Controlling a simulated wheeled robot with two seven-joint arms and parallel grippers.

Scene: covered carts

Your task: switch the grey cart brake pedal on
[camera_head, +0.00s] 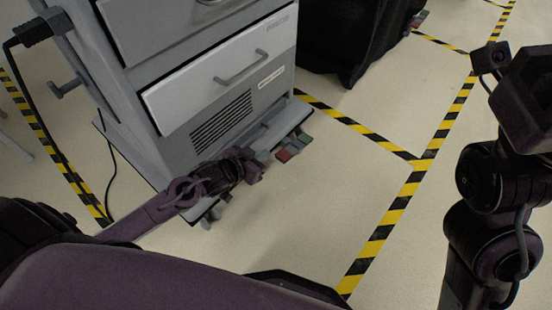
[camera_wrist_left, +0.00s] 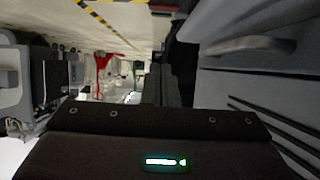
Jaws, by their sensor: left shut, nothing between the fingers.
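The grey cart (camera_head: 180,80) stands at the left of the head view, its drawer fronts facing right. At its near right bottom corner are a red pedal (camera_head: 283,155) and a green pedal (camera_head: 304,139), close to the floor. I cannot tell from their tilt which is pressed. My left gripper (camera_head: 256,165) is shut and empty, low beside the cart's base and just left of the red pedal. In the left wrist view the cart's side (camera_wrist_left: 265,85) fills the right; the pedals cannot be made out there. My right arm shows at the right, its fingers out of view.
A black covered cart (camera_head: 350,40) stands behind, with small coloured pedals (camera_head: 419,19) at its base. Yellow-black tape (camera_head: 395,210) marks the floor. The floor right of the grey cart is clear. A dark cable (camera_head: 112,175) hangs at the cart's left.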

